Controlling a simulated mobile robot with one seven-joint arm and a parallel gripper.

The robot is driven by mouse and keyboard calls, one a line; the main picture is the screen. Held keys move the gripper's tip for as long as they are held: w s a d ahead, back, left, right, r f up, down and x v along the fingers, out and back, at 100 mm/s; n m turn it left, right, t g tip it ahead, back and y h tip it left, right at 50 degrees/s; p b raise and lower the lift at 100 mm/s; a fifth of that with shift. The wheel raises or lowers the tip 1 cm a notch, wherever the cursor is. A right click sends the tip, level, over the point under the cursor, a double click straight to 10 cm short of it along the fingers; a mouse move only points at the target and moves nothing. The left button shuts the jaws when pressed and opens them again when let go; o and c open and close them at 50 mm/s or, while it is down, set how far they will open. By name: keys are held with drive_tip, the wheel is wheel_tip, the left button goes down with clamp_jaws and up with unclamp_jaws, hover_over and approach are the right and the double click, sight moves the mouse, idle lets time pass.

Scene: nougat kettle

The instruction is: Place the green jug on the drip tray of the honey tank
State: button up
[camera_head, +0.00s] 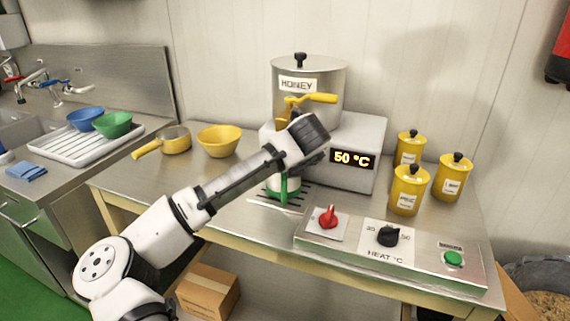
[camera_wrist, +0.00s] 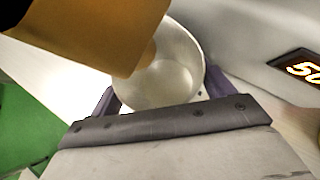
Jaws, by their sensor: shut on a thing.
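The green jug (camera_head: 284,188) shows only in part below my arm, at the drip tray (camera_head: 259,201) in front of the honey tank (camera_head: 310,92). I cannot tell whether its base touches the tray. In the wrist view I look into the pale, seemingly empty inside of the jug (camera_wrist: 172,80). My gripper (camera_wrist: 160,95) is shut on the jug, with dark fingers on either side. The tank's yellow tap (camera_head: 308,99) is above the tray, and a large yellow-brown part (camera_wrist: 95,30) overhangs the jug in the wrist view.
A heat panel (camera_head: 350,258) lies at the table's front right. Several yellow canisters (camera_head: 408,190) stand to the right. A yellow bowl (camera_head: 219,140) and yellow pan (camera_head: 175,140) stand left. The tank's base reads 50 °C (camera_head: 353,160).

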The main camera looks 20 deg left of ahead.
drive_tip(key=o, duration=1.1)
drive_tip(key=shift+f, duration=0.1)
drive_tip(key=shift+o, duration=0.2)
drive_tip(key=shift+r, duration=0.2)
drive_tip(key=b+v, duration=0.1)
drive_tip(key=v, duration=1.1)
drive_tip(key=shift+b, duration=0.35)
drive_tip(key=shift+f, duration=0.1)
